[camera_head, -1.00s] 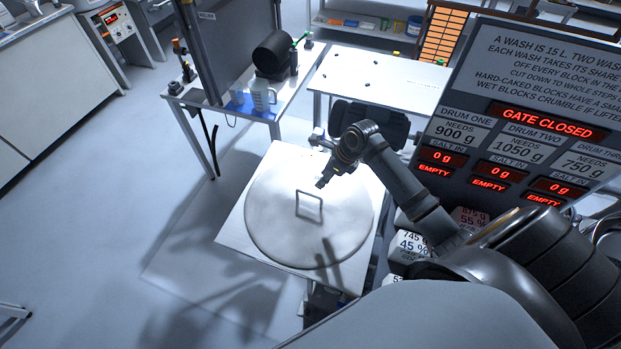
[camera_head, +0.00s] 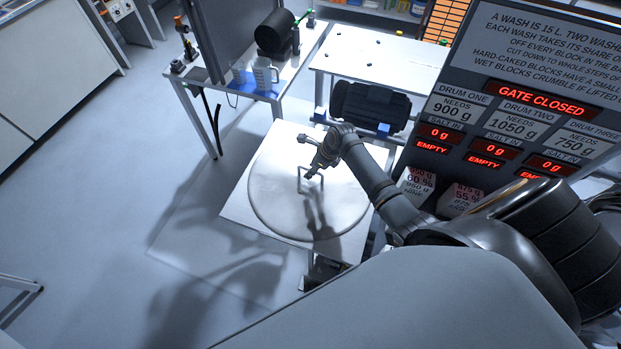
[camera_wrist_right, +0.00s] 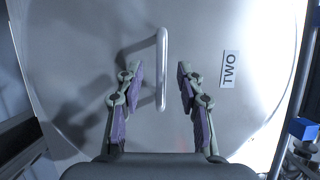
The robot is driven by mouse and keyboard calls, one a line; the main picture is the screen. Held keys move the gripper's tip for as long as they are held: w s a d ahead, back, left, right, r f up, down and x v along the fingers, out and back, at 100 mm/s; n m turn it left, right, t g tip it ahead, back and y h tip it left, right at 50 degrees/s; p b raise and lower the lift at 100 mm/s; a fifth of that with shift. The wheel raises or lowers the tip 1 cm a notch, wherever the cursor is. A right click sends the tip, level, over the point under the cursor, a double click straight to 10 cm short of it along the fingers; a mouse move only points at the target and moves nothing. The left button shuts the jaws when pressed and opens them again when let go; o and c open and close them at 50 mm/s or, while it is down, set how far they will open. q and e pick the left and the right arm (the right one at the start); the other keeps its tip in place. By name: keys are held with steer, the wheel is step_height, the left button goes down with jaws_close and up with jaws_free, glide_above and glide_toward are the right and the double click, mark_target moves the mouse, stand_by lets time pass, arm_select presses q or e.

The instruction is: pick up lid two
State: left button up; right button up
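Lid two is a large round grey lid (camera_head: 268,205) with an upright wire handle (camera_head: 299,182), lying on a white square stand (camera_head: 233,208). In the right wrist view the lid (camera_wrist_right: 215,35) has a "TWO" label (camera_wrist_right: 229,69), and the handle (camera_wrist_right: 162,60) shows as a pale bar. My right gripper (camera_head: 308,158) is above the lid at the handle. In the wrist view the right gripper (camera_wrist_right: 159,88) is open, with one finger on each side of the bar and a gap to each. My left gripper is not in view.
A dark cylinder on blue supports (camera_head: 370,106) stands just behind the lid. A white table (camera_head: 365,55) is behind it. A sign panel (camera_head: 520,95) reading "GATE CLOSED" and labelled blocks (camera_head: 416,186) are to the right. Floor on the left is clear.

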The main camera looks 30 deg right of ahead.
steer(key=shift+w+f, duration=0.15)
steer(key=shift+f, duration=0.1)
steer(key=shift+r, duration=0.1)
jaws_close()
